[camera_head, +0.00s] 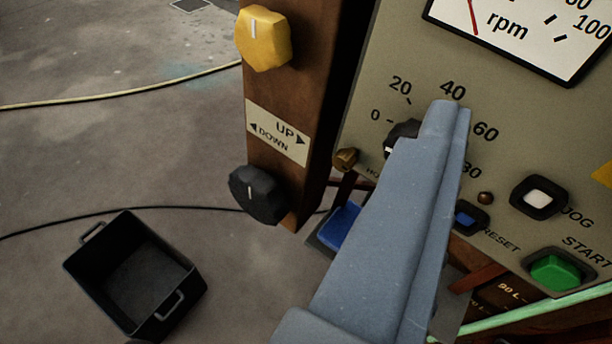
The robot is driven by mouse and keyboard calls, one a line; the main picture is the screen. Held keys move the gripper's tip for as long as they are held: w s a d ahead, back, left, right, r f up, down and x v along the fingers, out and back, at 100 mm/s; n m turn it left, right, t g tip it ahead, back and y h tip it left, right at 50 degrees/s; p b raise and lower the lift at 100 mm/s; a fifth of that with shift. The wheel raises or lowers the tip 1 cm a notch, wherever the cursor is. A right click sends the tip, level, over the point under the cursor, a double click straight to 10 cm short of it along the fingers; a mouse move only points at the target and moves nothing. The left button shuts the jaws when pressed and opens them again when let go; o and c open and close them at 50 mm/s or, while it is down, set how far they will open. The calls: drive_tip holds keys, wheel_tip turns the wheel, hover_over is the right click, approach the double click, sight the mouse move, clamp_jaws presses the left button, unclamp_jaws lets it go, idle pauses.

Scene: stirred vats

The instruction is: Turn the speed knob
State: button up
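The speed knob (403,131) is a dark knob on the beige control panel (384,88), inside a dial marked 0, 20, 40, 60 and 80. Only its left edge shows, with a bit of a pale mark near its lower left. My gripper (446,110) reaches up from the bottom of the view and covers the rest of the knob and part of the dial. Its blue-grey fingers overlap in this view, so I cannot see a gap or whether they touch the knob. The rpm gauge (520,32) above has its red needle near the left.
A white JOG button (538,198), a blue RESET button (467,219) and a green START button (556,272) sit right of my gripper. A brown post (300,80) at left carries a yellow knob (264,40) and a black knob (257,195). A black bin (136,276) stands on the floor.

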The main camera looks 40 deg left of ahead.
drive_tip(key=n, duration=0.2)
approach(411, 128)
drive_tip(key=v, duration=0.2)
drive_tip(key=s+f+n+t+h+p, duration=0.1)
drive_tip(key=s+f+n+t+h, duration=0.1)
drive_tip(key=s+f, duration=0.15)
drive_tip(key=b+x, duration=0.1)
drive_tip(key=x, duration=1.2)
drive_tip(key=shift+w, duration=0.35)
drive_tip(key=shift+a, duration=0.1)
drive_tip(key=c, duration=1)
drive_tip(key=shift+m+y, duration=0.3)
drive_tip(key=shift+y, duration=0.1)
